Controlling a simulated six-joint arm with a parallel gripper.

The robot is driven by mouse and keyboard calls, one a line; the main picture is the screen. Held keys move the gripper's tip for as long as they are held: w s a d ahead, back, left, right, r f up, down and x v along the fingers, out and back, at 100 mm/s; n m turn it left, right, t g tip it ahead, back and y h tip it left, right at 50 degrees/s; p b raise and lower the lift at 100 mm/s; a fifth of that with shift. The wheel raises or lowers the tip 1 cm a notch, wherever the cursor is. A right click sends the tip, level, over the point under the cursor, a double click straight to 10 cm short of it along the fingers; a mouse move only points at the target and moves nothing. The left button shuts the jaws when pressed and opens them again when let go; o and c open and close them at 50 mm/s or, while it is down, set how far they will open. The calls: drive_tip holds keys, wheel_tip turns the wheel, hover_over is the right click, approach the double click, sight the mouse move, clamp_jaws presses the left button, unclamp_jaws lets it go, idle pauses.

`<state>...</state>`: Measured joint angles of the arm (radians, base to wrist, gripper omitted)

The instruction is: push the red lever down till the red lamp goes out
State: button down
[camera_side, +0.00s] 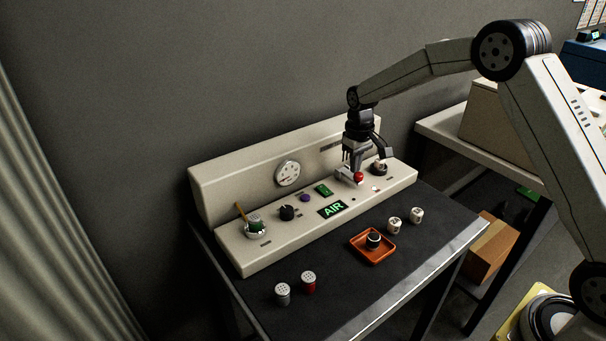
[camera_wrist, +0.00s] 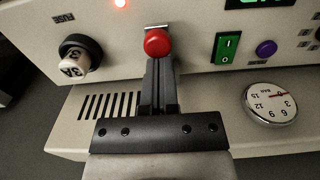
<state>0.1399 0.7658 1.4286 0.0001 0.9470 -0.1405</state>
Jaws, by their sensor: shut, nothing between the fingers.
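The red lever's round knob (camera_side: 358,177) shows at the right part of the cream brewer panel, and in the wrist view the knob (camera_wrist: 157,42) stands in front of a pale slot plate. The red lamp (camera_wrist: 120,3) glows at the top edge of the wrist view. My gripper (camera_side: 355,168) is shut and empty, pointing down at the knob from behind. In the wrist view my gripper's fingertips (camera_wrist: 159,63) are together right by the knob; I cannot tell whether they touch it.
The white fuse (camera_wrist: 75,68) in its black holder is beside the lever. A green switch (camera_wrist: 227,48), purple button (camera_wrist: 266,48) and round gauge (camera_wrist: 269,104) are on the other side. An orange tray (camera_side: 358,254) and white fuses (camera_side: 394,225) stand on the dark bench in front.

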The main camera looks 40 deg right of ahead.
drive_tip(key=shift+f, duration=0.2)
drive_tip(key=shift+r, duration=0.1)
wheel_tip(320, 180, up, 8)
idle(1.2)
idle(0.4)
drive_tip(key=s+a+f+t, duration=0.1)
drive_tip(key=s+a+f, duration=0.1)
drive_tip(key=s, duration=0.6)
drive_tip(key=s+a+f, duration=0.2)
drive_tip(key=s+a, duration=0.1)
drive_tip(key=s, duration=0.5)
drive_tip(key=s+a+f+t, duration=0.1)
drive_tip(key=s+a+f, duration=0.1)
drive_tip(key=s, duration=0.7)
drive_tip(key=shift+a+t, duration=0.25)
drive_tip(key=shift+t, duration=0.05)
drive_tip(key=c, duration=1.3)
unclamp_jaws()
drive_tip(key=shift+w, duration=0.1)
